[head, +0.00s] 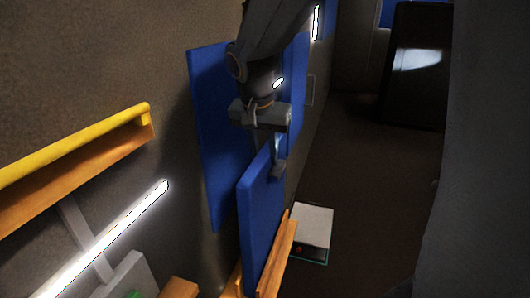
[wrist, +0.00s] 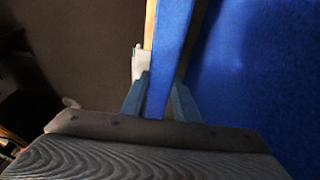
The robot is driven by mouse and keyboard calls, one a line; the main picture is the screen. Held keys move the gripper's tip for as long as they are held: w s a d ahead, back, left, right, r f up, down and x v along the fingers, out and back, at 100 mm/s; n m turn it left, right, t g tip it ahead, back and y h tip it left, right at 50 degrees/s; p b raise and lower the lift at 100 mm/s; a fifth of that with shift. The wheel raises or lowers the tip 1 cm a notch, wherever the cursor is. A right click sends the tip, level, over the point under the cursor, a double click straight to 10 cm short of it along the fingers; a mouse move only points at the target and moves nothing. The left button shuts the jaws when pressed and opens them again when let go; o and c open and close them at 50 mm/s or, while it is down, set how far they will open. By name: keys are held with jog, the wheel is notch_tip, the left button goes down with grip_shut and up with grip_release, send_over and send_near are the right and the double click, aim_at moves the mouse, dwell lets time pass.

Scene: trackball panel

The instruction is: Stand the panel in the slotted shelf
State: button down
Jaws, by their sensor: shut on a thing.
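A blue panel (head: 262,215) stands upright, edge-on, in the lower middle of the head view. My gripper (head: 273,160) is shut on its upper edge. In the wrist view the panel (wrist: 172,45) runs between the two fingers (wrist: 158,105). Orange wooden rails of the slotted shelf (head: 278,258) lie on both sides of the panel's lower part, and one rail also shows in the wrist view (wrist: 149,25). The panel's bottom edge is hidden, so I cannot tell whether it rests on the shelf's base.
A larger blue board (head: 210,130) stands behind the panel by the wall. A yellow-topped rail (head: 85,148) and a bright light tube (head: 105,240) are at left. A white-topped box (head: 312,226) sits right of the shelf. The dark floor at right looks clear.

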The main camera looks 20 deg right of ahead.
jog(key=c, duration=1.3)
grip_release()
jog(key=shift+f, duration=0.15)
jog(key=shift+b+v, duration=0.3)
jog(key=shift+v, duration=3.7)
